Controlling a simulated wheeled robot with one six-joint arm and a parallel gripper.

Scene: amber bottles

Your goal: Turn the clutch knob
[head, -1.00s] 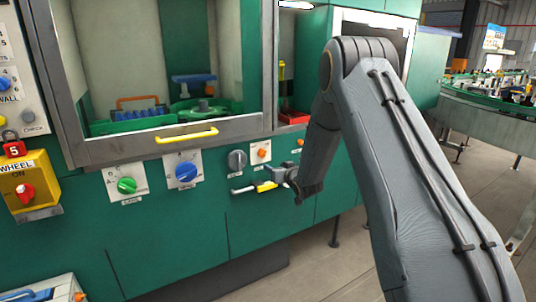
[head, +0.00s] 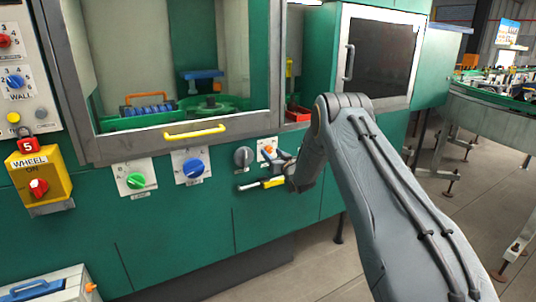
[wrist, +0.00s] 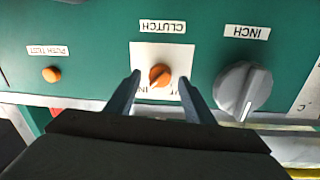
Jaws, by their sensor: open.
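The clutch knob (wrist: 160,75) is a small orange knob on a white plate (wrist: 146,52) under an upside-down CLUTCH label (wrist: 163,27) in the wrist view. My gripper (wrist: 159,79) is open, with one dark finger on each side of the knob. Gaps show between the fingers and the knob in that view; its depth relative to the knob is hard to judge. In the head view the orange knob (head: 268,149) is small on the green machine front, with my gripper (head: 270,164) just below it.
The grey INCH knob (wrist: 243,90) is close beside one finger in the wrist view. An orange push button (wrist: 51,75) is on the other side. A yellow-gripped bar handle (head: 272,183) sticks out below my gripper. Green (head: 136,181) and blue (head: 193,168) knobs are further left.

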